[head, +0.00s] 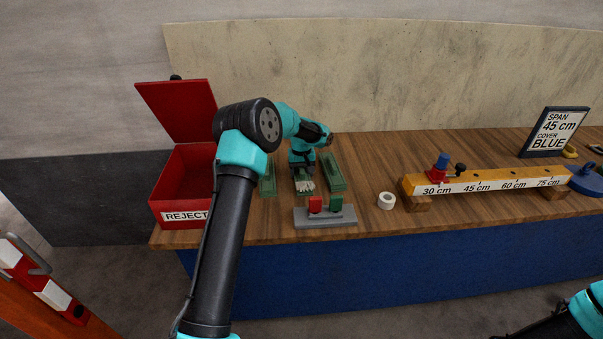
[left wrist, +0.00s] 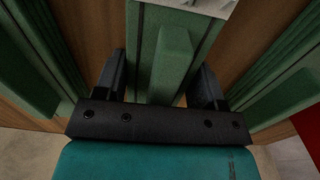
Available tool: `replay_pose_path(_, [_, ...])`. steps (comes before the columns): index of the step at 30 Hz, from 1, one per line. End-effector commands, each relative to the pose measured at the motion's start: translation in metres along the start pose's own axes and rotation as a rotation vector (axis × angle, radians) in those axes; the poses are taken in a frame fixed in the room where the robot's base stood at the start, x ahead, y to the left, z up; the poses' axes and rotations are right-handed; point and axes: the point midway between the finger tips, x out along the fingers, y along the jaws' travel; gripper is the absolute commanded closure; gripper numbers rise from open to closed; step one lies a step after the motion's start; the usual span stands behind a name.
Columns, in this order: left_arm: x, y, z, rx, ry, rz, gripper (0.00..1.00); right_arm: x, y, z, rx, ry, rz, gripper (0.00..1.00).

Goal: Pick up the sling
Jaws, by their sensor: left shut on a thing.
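Three long green pieces lie side by side on the bench: a left one (head: 267,181), a middle one with a whitish near end (head: 306,186), and a right one (head: 334,172). I cannot tell for sure which thing is the sling. My left gripper (head: 303,171) is over the middle piece, pointing down. In the left wrist view its dark fingers (left wrist: 165,90) stand on both sides of a raised green bar (left wrist: 173,62) on that piece, and the gripper is shut on it. The contact itself is partly hidden. My right gripper is out of view; only part of that arm shows.
An open red REJECT bin (head: 184,216) stands left. A grey block with red and green pieces (head: 325,217) and a white roll (head: 386,201) lie in front. A yellow scaled beam (head: 485,179) and a sign (head: 554,132) are to the right.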

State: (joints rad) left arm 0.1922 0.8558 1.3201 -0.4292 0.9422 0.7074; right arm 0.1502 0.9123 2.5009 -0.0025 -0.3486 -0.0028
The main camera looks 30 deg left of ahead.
Motion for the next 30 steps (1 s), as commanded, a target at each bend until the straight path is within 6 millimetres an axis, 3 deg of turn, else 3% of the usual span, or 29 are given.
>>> replay_pose_path(5, [-0.012,0.000,0.000,0.000,0.002,0.001,0.66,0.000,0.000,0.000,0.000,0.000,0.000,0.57])
replay_pose_path(19, [-0.089,0.001,0.000,0.000,0.003,0.002,0.66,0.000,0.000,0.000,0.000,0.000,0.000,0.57])
replay_pose_path(30, [-0.100,0.000,0.000,0.000,0.000,0.000,0.66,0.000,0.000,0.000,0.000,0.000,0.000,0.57])
